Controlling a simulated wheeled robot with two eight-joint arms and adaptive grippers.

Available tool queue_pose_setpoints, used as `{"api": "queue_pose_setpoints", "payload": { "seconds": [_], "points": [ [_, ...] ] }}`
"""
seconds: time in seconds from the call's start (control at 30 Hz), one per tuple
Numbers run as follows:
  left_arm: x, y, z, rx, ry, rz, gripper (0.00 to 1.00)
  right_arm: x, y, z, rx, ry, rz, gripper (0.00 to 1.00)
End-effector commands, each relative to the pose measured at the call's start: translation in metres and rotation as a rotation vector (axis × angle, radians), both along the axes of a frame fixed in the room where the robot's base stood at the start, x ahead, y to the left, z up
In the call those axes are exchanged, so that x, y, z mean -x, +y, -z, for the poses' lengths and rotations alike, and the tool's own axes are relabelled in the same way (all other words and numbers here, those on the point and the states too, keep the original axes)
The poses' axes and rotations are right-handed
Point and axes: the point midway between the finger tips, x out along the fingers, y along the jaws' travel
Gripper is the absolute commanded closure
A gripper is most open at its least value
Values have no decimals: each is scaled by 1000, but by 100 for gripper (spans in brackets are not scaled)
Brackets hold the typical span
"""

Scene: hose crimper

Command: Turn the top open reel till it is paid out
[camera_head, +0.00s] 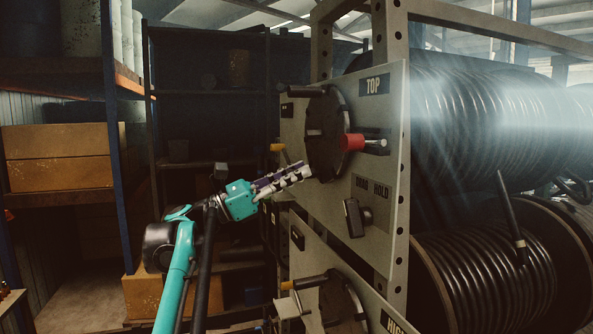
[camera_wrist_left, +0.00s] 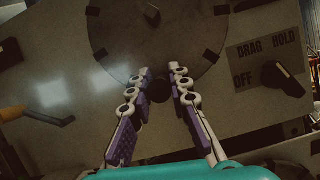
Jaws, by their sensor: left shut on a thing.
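The top reel (camera_head: 480,120), wound with black hose, sits behind a grey panel with a TOP label (camera_head: 374,86). A dark round crank disc (camera_head: 325,135) is on the panel's face, with a red hub piece (camera_head: 352,142) beside it. The disc fills the top of the left wrist view (camera_wrist_left: 160,35). My left gripper (camera_head: 307,170) is at the disc's lower edge. In the left wrist view its fingertips (camera_wrist_left: 160,80) close around a dark knob (camera_wrist_left: 159,92) at the rim, partly hidden by the fingers. My right gripper is not in view.
A DRAG/HOLD/OFF switch (camera_head: 354,217) is on the panel below the disc. Shelves with boxes (camera_head: 60,157) stand left.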

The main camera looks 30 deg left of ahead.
Motion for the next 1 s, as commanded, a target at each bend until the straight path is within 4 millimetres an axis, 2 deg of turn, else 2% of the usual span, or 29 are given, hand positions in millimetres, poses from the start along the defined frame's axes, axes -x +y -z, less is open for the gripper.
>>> {"api": "queue_pose_setpoints", "payload": {
  "seconds": [0.23,0.4,1.0],
  "points": [
    [-11,14,-10,-142,-125,-4,100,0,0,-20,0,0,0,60],
    [-16,20,-14,-146,-131,-6,100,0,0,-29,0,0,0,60],
    [-22,28,-19,-143,-130,-6,100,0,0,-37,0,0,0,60]
  ]
}}
